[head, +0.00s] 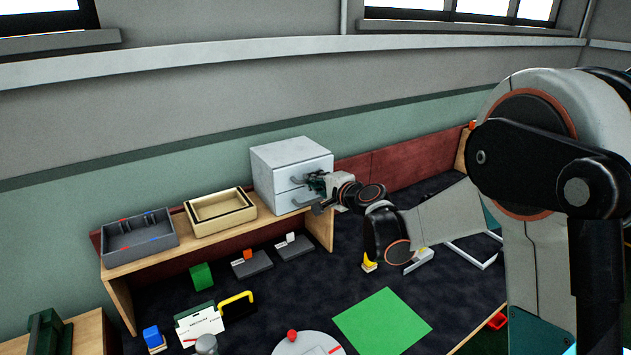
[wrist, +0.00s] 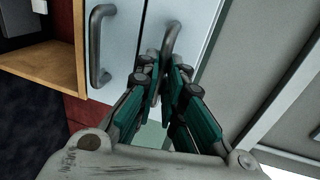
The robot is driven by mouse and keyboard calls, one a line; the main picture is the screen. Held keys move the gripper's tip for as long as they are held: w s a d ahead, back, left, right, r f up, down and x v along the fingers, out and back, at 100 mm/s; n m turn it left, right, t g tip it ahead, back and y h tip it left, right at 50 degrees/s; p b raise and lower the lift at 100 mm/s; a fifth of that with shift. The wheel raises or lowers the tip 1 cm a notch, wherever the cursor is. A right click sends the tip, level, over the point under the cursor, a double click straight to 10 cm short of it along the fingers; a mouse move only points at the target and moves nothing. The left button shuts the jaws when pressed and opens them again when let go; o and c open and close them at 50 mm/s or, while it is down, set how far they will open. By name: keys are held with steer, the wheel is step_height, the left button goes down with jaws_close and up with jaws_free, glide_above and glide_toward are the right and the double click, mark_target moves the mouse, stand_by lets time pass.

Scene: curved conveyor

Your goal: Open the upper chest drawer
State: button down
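The white chest (head: 290,160) stands on the right end of the wooden bench and has two drawers, one above the other. Both drawer fronts look closed. In the wrist view the upper drawer's handle (wrist: 171,36) is a grey curved bar, and the lower drawer's handle (wrist: 97,45) is to its left. My gripper (wrist: 164,72) is at the upper handle, with its green and grey fingers drawn close on either side of the bar. The fingers hide part of the handle. In the head view my gripper (head: 316,184) is against the chest front.
A cream tray (head: 220,224) and a grey divided bin (head: 140,256) stand left of the chest on the wooden bench (head: 262,229). A red panel (head: 410,160) runs along the wall.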

steer(key=f+v, duration=0.2)
steer(key=v, duration=1)
steer(key=shift+s+d+f, duration=0.2)
steer(key=shift+s, duration=0.1)
steer(key=c, duration=1.7)
jaws_free()
steer(key=v, duration=1.2)
